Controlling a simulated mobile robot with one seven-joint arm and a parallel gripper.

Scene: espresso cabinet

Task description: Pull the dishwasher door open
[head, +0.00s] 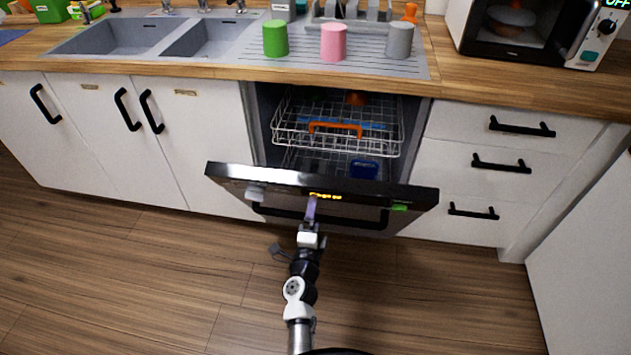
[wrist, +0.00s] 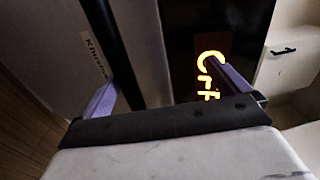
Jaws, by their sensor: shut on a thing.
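The black door handle (head: 278,212) runs along the door's front and appears as a dark bar in the wrist view (wrist: 108,35). My gripper (head: 311,210) is at the middle of the door's front, shut on the handle, with purple fingers either side of it in the wrist view (wrist: 168,90). The exact contact is partly hidden.
Behind the door, a wire rack (head: 290,135) with an orange handle and a blue item (head: 364,169) show inside the dishwasher (head: 262,110). Drawers (head: 470,185) stand right, sink cabinets (head: 150,165) left. The wooden floor (head: 150,290) in front is clear.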

